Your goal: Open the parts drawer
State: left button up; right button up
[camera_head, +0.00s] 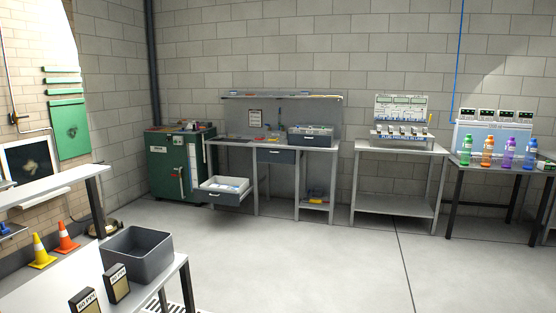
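A grey workbench (322,146) stands against the back wall. A drawer (222,198) with a dark front and pale inside is pulled out low at its left end, and white items show inside it. A second dark drawer (276,156) sits under the middle of the bench top and looks shut. I cannot tell from labels which one is the parts drawer. Neither of my grippers is in view.
A green cabinet (172,165) stands left of the workbench. A steel table (390,148) and a table with bottles (487,152) stand to the right. A grey bin (137,256) sits on the near-left table. The middle floor (330,260) is clear.

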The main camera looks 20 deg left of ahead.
aim_at(265, 155)
jog(key=i+j+u, duration=0.2)
jog(key=i, duration=0.2)
jog(key=i+j+u, duration=0.15)
jog(key=i, duration=1.45)
jog(key=i+l, duration=0.1)
jog(key=i, duration=1)
jog(key=i+j+u, duration=0.15)
jog(key=i+u, duration=0.2)
jog(key=i, duration=0.15)
jog(key=i+u, duration=0.4)
jog(key=i+l+u, duration=0.1)
jog(key=i+u, duration=0.25)
jog(key=i, duration=0.2)
jog(key=i+j+z, duration=0.15)
jog(key=i, duration=0.4)
jog(key=i+j+z, duration=0.2)
jog(key=i, duration=0.3)
